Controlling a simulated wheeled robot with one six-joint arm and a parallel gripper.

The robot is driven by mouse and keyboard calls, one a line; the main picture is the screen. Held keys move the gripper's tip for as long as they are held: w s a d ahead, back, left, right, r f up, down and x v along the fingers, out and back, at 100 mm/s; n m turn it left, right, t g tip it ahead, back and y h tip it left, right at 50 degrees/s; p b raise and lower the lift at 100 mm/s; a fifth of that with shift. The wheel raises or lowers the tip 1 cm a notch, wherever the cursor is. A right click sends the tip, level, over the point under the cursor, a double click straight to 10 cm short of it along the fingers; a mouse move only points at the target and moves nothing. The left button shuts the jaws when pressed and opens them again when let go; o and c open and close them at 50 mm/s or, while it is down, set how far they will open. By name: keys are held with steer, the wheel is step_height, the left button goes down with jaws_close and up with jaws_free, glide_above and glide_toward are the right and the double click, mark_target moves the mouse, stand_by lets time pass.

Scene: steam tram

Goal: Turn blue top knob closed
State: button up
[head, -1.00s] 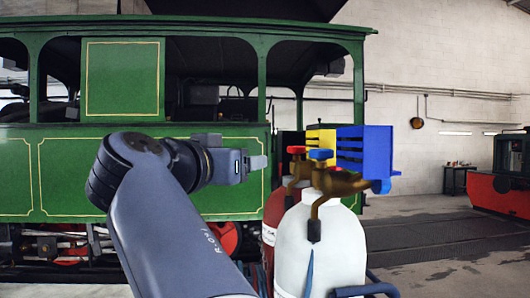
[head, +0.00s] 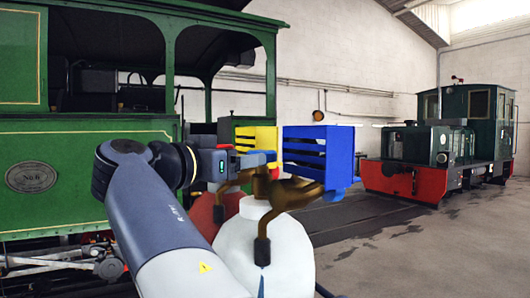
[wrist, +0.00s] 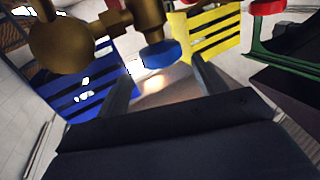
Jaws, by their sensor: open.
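The blue top knob (wrist: 160,54) sits on a brass valve (wrist: 100,34) in the wrist view. It shows near the top, between the lines of my two fingers and just beyond their tips. My gripper (wrist: 160,70) is open and empty. In the head view my gripper (head: 266,158) is at the brass valve (head: 290,192) on top of the white cylinder (head: 265,250). I cannot tell whether the fingers touch the knob.
A blue slatted box (head: 322,152) and a yellow one (head: 258,138) stand close behind the valve. A red cylinder (head: 205,212) is beside the white one. A red knob (wrist: 268,7) shows at the wrist view's top right. A green tram (head: 90,150) stands left; open floor lies right.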

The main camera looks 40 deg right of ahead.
steer(key=d, duration=0.2)
steer(key=w+d+p, duration=0.1)
steer(key=d, duration=0.2)
steer(key=d+p, duration=0.1)
steer(key=d, duration=0.1)
steer(key=shift+w+d, duration=0.3)
steer(key=c, duration=0.7)
